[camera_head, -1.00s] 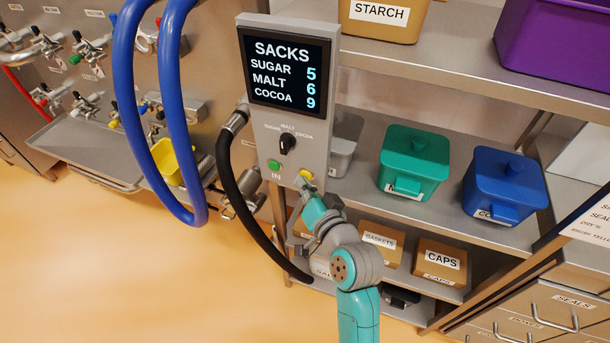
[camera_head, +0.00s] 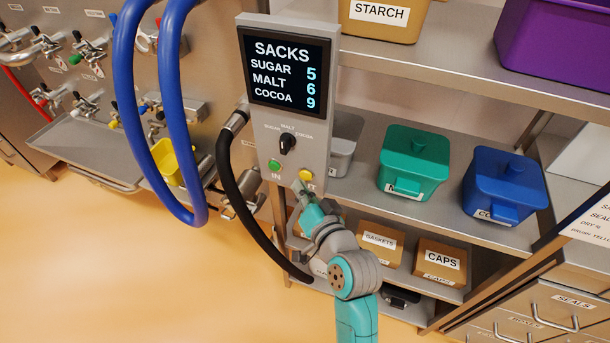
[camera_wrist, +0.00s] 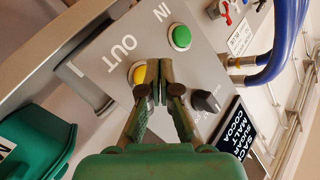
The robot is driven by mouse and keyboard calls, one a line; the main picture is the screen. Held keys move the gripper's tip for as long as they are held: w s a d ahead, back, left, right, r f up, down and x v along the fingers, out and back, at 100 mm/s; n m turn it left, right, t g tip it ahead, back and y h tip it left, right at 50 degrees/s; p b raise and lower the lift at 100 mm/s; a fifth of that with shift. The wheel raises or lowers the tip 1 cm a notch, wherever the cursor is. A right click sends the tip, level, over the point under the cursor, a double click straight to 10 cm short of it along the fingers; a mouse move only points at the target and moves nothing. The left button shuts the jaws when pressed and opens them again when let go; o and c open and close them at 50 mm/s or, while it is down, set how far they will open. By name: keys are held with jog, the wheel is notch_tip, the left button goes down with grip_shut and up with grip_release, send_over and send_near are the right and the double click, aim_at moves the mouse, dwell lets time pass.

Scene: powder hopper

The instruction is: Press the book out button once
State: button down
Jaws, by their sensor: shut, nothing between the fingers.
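The yellow OUT button (camera_head: 306,176) is on the lower right of the grey panel (camera_head: 313,120); it also shows in the wrist view (camera_wrist: 139,74), beside the word OUT. My gripper (camera_head: 303,189) is shut and empty, just below the button in the head view, covering part of its label. In the wrist view the closed fingertips (camera_wrist: 162,90) overlap the button's edge; I cannot tell whether they touch it. The screen (camera_head: 287,73) reads SACKS: SUGAR 5, MALT 6, COCOA 9. The dark selector knob (camera_head: 288,144) appears to point up toward MALT.
The green IN button (camera_head: 274,165) is left of the yellow one. A black hose (camera_head: 232,190) and a blue hose (camera_head: 124,100) hang to the left. Shelves behind hold a green bin (camera_head: 414,160), a blue bin (camera_head: 504,185) and a CAPS box (camera_head: 441,258).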

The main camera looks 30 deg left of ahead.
jog(key=shift+s+d, duration=0.2)
jog(key=shift+s, duration=0.6)
jog(key=shift+s+d, duration=0.15)
jog(key=shift+s, duration=0.7)
jog(key=shift+s+d, duration=0.2)
jog(key=shift+s, duration=0.6)
jog(key=s+d+f+m+t+h, duration=0.15)
jog(key=d+f, duration=0.25)
jog(key=d, duration=0.5)
jog(key=s+d+f+m+t+h, duration=0.1)
jog(key=s+d+f+t+h, duration=0.3)
jog(key=d, duration=0.6)
jog(key=s+d+f+m+h, duration=0.1)
jog(key=d+f+h, duration=0.1)
jog(key=d+f, duration=0.5)
jog(key=s+d+r+h, duration=0.3)
jog(key=s+d, duration=0.6)
jog(key=s, duration=0.2)
jog(key=s+d+r+h, duration=0.3)
jog(key=s+d, duration=0.5)
jog(key=s, duration=0.3)
jog(key=shift+d+r+m+t, duration=0.3)
jog(key=shift+d+m+t, duration=0.05)
jog(key=shift+m+t, duration=0.1)
jog(key=shift+d+h, duration=0.1)
jog(key=shift+h, duration=0.15)
